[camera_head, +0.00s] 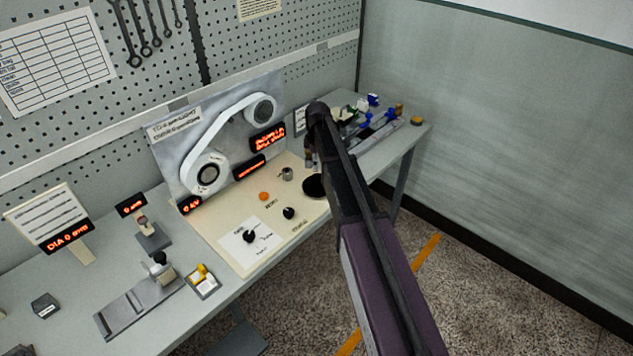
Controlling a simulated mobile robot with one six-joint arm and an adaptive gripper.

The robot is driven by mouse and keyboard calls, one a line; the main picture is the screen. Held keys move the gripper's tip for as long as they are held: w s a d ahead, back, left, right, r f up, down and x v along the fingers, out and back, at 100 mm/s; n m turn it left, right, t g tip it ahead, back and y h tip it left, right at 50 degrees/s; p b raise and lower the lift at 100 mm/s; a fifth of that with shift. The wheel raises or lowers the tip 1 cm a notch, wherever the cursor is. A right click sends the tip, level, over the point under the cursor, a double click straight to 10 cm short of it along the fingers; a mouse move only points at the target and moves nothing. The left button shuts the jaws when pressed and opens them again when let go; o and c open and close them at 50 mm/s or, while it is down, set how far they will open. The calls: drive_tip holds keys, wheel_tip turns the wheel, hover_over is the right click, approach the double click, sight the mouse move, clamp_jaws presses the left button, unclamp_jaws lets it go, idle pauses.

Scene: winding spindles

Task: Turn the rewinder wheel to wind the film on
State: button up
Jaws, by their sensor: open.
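No part is clearly legible as the rewinder wheel. A pale band (216,130) runs around two round parts on an upright grey panel: a lower white wheel with a dark hub (208,176) and an upper grey disc (261,108). I cannot tell whether either is the rewinder wheel. My arm reaches in from the lower right, over the right end of the cream console. My gripper (311,158) is at its far end, right of the panel and apart from the two round parts. It is open and partly hidden by my arm; I see nothing held.
The cream console (285,228) carries small knobs, an orange button (263,196) and a black disc (314,187). Red displays show around it. A slide fixture (140,302) stands left. Blue-handled parts (366,120) lie at the bench's right end. Floor right of the bench is clear.

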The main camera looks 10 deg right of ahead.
sight(317, 177)
drive_tip(key=shift+f+b, duration=3)
drive_tip(key=shift+f, duration=0.3)
drive_tip(key=c, duration=1.1)
drive_tip(key=shift+a, duration=0.15)
drive_tip(key=shift+c, duration=0.2)
